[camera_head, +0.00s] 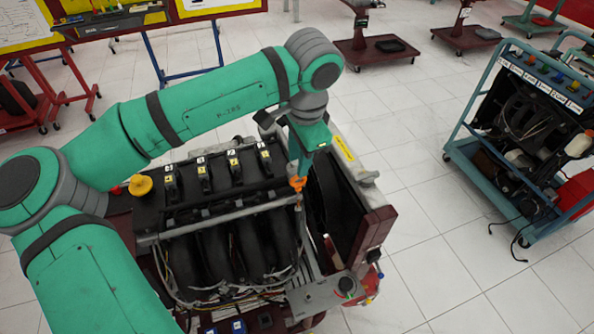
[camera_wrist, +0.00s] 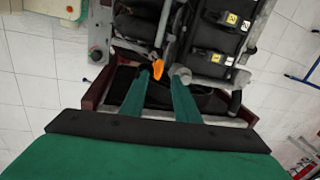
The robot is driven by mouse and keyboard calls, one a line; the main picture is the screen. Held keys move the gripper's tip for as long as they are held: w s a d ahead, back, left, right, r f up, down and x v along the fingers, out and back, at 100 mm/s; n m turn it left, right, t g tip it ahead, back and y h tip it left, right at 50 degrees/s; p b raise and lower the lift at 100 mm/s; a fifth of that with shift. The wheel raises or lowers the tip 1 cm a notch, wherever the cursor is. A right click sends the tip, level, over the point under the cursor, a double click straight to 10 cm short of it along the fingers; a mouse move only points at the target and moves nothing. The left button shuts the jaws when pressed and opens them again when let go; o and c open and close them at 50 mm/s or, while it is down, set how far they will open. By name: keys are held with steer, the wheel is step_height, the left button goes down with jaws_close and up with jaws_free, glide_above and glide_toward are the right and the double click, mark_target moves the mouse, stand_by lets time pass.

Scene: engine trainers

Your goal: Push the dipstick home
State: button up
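The dipstick's orange handle (camera_head: 298,183) stands at the front edge of the black engine block (camera_head: 225,195), near the radiator side. A thin rod or tube runs down below it; how far the dipstick sits in its tube cannot be told. My gripper (camera_head: 301,170) points down right above the handle. In the wrist view the orange handle (camera_wrist: 158,69) shows at the gap between my two green fingertips (camera_wrist: 164,73), nearer the left finger. The fingers are apart and do not appear to grip it.
A dark red radiator frame (camera_head: 375,237) stands close on the right of my gripper. Another engine trainer (camera_head: 530,130) stands at the far right, with clear tiled floor (camera_head: 440,220) between.

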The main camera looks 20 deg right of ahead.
mark_target(297, 178)
steer(key=f, duration=0.3)
steer(key=w+f, duration=0.1)
steer(key=f, duration=0.1)
steer(key=shift+f, duration=0.35)
jaws_close()
